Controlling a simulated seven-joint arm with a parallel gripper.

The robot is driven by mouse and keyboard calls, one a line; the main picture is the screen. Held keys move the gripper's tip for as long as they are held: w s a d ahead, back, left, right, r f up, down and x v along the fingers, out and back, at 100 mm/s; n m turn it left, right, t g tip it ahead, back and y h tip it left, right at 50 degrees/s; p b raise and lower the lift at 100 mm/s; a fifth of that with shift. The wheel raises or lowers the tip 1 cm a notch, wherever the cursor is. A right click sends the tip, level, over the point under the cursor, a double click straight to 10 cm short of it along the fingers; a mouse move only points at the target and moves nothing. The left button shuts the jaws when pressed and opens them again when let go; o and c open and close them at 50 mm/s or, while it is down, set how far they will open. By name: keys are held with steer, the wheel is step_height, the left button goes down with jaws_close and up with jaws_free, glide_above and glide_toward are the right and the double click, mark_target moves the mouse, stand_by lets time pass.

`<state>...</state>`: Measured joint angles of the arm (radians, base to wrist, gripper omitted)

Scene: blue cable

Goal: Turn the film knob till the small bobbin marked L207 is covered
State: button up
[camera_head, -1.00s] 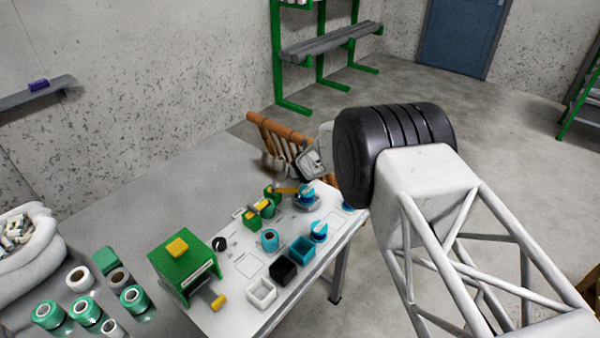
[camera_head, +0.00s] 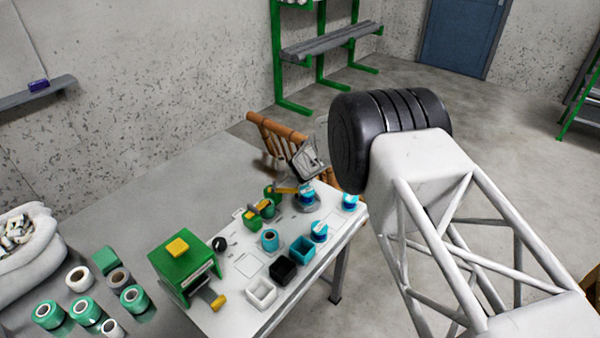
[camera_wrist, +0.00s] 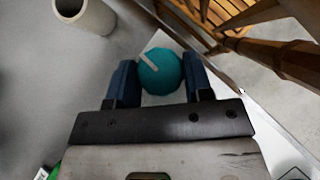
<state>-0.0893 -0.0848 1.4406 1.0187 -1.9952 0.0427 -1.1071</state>
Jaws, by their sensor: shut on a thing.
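In the wrist view, my gripper (camera_wrist: 160,78) has its two dark blue fingers on either side of a round teal knob (camera_wrist: 165,72), shut on it. A short white bar on the knob slants toward the upper left. In the head view, my wrist (camera_head: 308,160) shows beyond the white table, partly hidden by my arm; the fingertips cannot be made out there. Blue and white round pieces stand on the table: one at the back (camera_head: 306,195), one in the middle (camera_head: 319,232) and one near the right corner (camera_head: 349,202). No L207 marking is readable.
The white table (camera_head: 240,268) also carries a green box (camera_head: 184,268), a black bin (camera_head: 283,270), a white bin (camera_head: 261,292) and a teal bin (camera_head: 302,249). Several green and white spools (camera_head: 88,313) stand at left. A wooden chair (camera_head: 280,132) is close behind the table.

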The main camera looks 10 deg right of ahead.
steer(key=shift+a+m+g+h, duration=0.2)
steer(key=shift+m+g+h, duration=0.2)
steer(key=shift+m+h, duration=1.8)
steer(key=m+g+h, duration=0.1)
steer(key=m, duration=0.1)
steer(key=m+h, duration=0.1)
steer(key=m, duration=0.1)
steer(key=shift+w+a+m+g, duration=0.1)
steer(key=shift+w+m+g, duration=0.05)
steer(key=shift+m+g, duration=0.25)
steer(key=m+g+h, duration=0.2)
steer(key=m+g, duration=0.1)
steer(key=m, duration=0.2)
steer(key=shift+w, duration=0.15)
steer(key=shift+w+m+g+h, duration=0.1)
steer(key=shift+m+g+h, duration=0.4)
steer(key=shift+m+g, duration=1.2)
steer(key=shift+m, duration=0.3)
steer(key=o, duration=0.9)
steer(key=shift+a+r, duration=0.1)
steer(key=shift+a, duration=0.1)
